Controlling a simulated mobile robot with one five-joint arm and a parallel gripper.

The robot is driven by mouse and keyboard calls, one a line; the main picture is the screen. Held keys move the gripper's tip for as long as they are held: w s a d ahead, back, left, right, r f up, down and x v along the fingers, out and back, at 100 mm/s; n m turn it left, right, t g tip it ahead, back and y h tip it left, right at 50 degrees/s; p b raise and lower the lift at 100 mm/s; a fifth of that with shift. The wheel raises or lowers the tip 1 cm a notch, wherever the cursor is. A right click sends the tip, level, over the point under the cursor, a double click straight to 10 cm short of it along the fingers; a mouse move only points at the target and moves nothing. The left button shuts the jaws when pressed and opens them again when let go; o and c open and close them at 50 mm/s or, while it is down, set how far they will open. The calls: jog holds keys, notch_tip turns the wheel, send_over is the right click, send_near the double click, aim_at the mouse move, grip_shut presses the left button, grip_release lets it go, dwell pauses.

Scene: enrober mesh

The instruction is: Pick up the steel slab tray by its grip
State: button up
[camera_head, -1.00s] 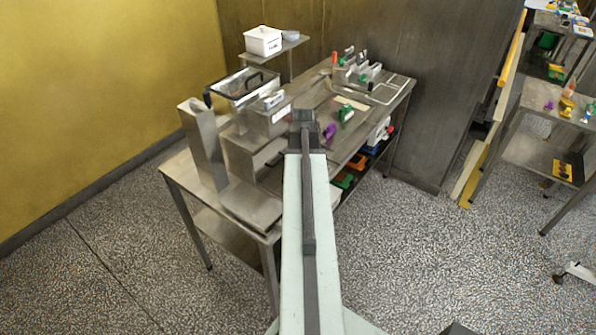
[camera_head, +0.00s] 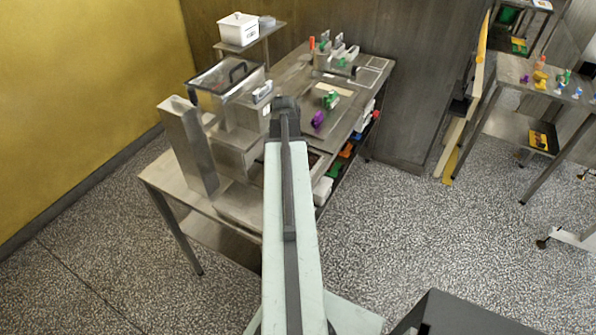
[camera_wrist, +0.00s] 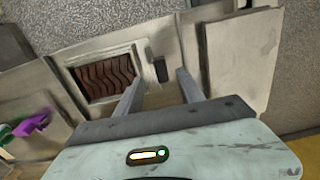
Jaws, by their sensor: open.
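In the wrist view, a pale steel frame, which looks like the steel slab tray (camera_wrist: 72,75), lies on the workbench around a brown, wavy-striped surface. A dark upright grip (camera_wrist: 160,69) stands at its right side. My gripper (camera_wrist: 158,79) is open, its two fingers spread, and the grip shows between and just beyond the fingertips. Nothing is held. I cannot tell the height of the fingers above the tray. In the head view my arm covers most of the tray area, and the fingers are hidden.
The steel workbench (camera_head: 240,207) carries a tall steel column (camera_head: 187,150) and a clear-lidded box (camera_head: 222,82) at left. Purple (camera_wrist: 32,124) and green pieces lie nearby. A white tub (camera_head: 239,30) stands on a back shelf. Floor is open in front.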

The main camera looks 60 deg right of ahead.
notch_tip(320, 180, down, 5)
jog(key=b, duration=0.5)
jog(key=shift+a+f, duration=0.15)
jog(key=shift+r, duration=0.2)
grip_shut()
